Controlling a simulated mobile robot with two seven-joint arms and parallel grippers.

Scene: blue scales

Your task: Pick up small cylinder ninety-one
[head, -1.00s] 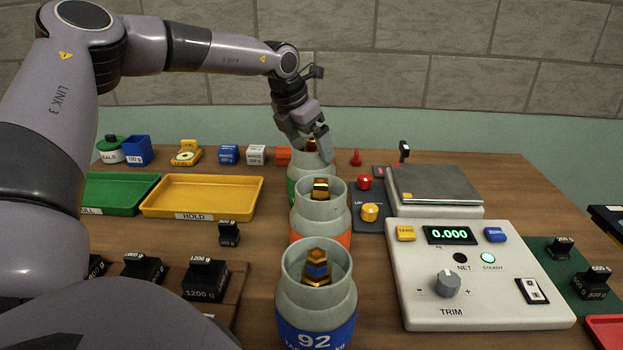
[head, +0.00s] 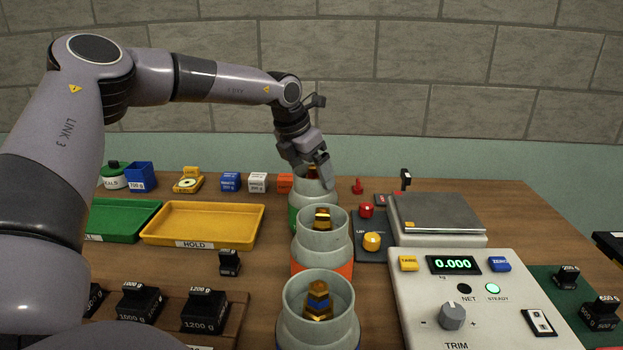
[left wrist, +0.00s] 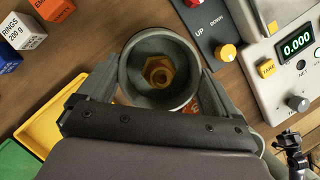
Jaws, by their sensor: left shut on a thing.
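Three grey cylinders with brass valves stand in a row. The far one (head: 307,197) has a green band; its number is hidden. My left gripper (head: 318,177) is shut on this far cylinder. In the left wrist view its round collar (left wrist: 127,72) sits between the fingers (left wrist: 155,85), with the brass valve inside. The middle cylinder (head: 320,250) has an orange band, and the near cylinder (head: 318,325) is cut off by the bottom edge; the gripper is beyond both. I cannot see whether the held cylinder touches the table. My right gripper is not in view.
The yellow tray (head: 203,208) is left of the row. A dark panel with a red knob (head: 366,210) and a yellow knob (head: 372,242) is close on the right, beside the scale plate (head: 435,212) and its console (head: 490,300). Small boxes stand behind.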

